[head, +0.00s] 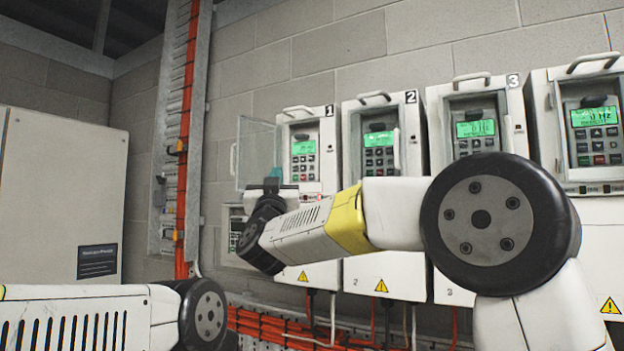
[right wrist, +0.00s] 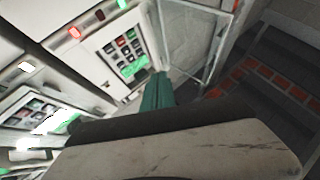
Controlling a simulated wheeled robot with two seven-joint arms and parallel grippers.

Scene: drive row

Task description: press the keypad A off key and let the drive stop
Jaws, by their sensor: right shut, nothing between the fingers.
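Drive 1 (head: 327,130) has its clear door (head: 257,150) swung open to the left. Its keypad (head: 303,164) is uncovered, under a lit green display (head: 303,147); the display text is too small to read. The keypad also shows in the right wrist view (right wrist: 122,47). I see no readable letter A, and I cannot single out the off key. My right gripper (head: 271,187) is shut and empty, low and left of this keypad. In the right wrist view its green fingertips (right wrist: 157,88) appear close to the display; contact cannot be told. My left gripper is out of view.
Drive 2 (head: 413,130), drive 3 (head: 516,120) and another drive (head: 545,130) stand to the right with lit displays. A red lamp (head: 319,197) glows on drive 1. An orange cable run (head: 188,140) is left of the open door. A grey cabinet (head: 65,190) stands far left.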

